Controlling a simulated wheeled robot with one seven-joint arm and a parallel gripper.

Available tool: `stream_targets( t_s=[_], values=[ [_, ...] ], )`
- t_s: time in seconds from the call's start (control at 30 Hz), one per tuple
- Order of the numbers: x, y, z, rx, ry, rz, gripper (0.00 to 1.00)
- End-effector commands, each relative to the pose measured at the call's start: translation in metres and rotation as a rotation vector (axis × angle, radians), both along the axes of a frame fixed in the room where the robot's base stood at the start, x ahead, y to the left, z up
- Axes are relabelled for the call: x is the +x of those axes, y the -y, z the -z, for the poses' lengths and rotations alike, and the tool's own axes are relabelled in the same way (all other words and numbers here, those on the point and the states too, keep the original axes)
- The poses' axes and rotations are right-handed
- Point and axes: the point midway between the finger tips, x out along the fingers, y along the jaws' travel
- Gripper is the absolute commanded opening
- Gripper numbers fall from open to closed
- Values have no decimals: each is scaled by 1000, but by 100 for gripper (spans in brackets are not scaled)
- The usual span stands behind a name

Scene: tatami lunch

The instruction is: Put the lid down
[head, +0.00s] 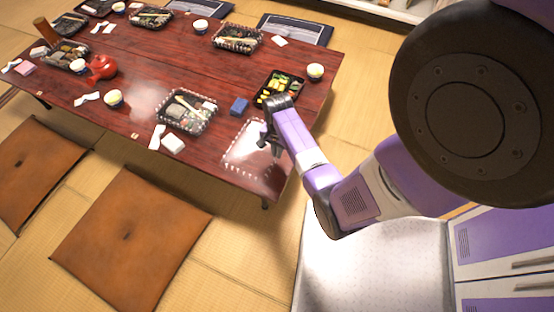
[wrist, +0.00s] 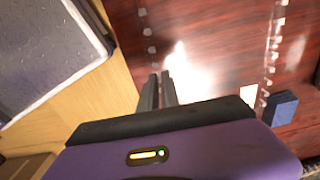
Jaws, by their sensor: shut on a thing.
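A clear, see-through lid (head: 243,152) with a pale crimped rim is at the near right corner of the dark red table (head: 150,128). My gripper (head: 274,146) is at the lid's right side and is shut on its edge. In the wrist view the fingers (wrist: 158,80) are close together at the lid (wrist: 215,62), whose rim shows as rows of pale marks. The lid looks low over the table top; I cannot tell whether it touches the wood. An open lunch tray (head: 281,86) with yellow pieces sits behind my gripper.
A small blue box (head: 239,105) stands behind the lid. To the left are a covered lunch tray (head: 187,111), a white folded cloth (head: 173,143) and a red teapot (head: 102,67). A cup (head: 315,72) stands at the right edge. Brown cushions (head: 130,240) lie on the floor.

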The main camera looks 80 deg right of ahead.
Motion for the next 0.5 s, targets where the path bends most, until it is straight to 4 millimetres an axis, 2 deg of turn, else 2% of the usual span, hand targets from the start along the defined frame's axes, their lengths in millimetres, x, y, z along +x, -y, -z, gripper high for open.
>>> stream_targets(
  t_s=[0.13,0.3,0.5],
  values=[
    [0,0,13,0,0,0,0],
    [0,0,39,1,-2,0,0],
    [0,0,46,0,0,0,0]
  ],
)
